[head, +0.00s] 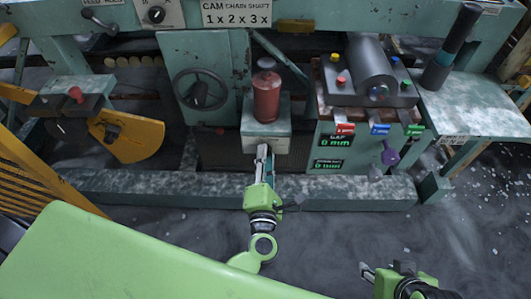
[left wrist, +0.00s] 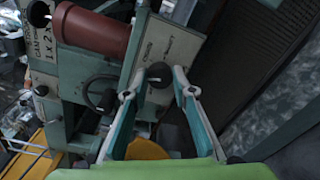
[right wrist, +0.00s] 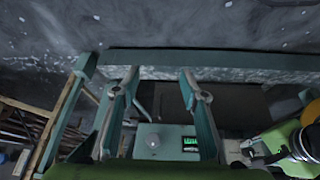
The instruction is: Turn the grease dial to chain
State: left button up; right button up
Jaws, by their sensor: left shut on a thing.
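The grease dial is a dark round knob (left wrist: 159,74) on a pale panel with small, unreadable lettering (left wrist: 170,45), seen in the left wrist view. The same panel (head: 264,144) shows in the head view, on the green box below a red canister (head: 266,97). My left gripper (head: 262,153) reaches up to the panel. Its fingertips in the left wrist view (left wrist: 158,76) are shut on the dial from both sides. The dial's pointer and setting cannot be made out. My right gripper (head: 367,272) is low at the lower right, open and empty in its wrist view (right wrist: 160,85).
A dark handwheel (head: 201,89) is left of the canister. To the right, a console (head: 340,145) carries red, blue and green levers, green readouts and a purple knob (head: 390,153). A beam (head: 330,195) runs along the machine's foot. The floor before it is open.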

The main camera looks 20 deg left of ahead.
pick_arm(q)
jog(key=shift+w+d+r+m+p, duration=0.1)
jog(key=shift+m+p, duration=3.8)
jog(key=shift+m, duration=0.6)
pick_arm(e)
jog(key=s+f+g, duration=0.1)
jog(key=s+f, duration=0.1)
jog(key=f, duration=0.7)
jog(key=s+f+g, duration=0.1)
jog(key=s+f, duration=0.1)
jog(key=f, duration=0.7)
jog(key=shift+s+d+f+g, duration=0.3)
jog(key=shift+s+d, duration=0.1)
pick_arm(q)
jog(key=o, duration=1.1)
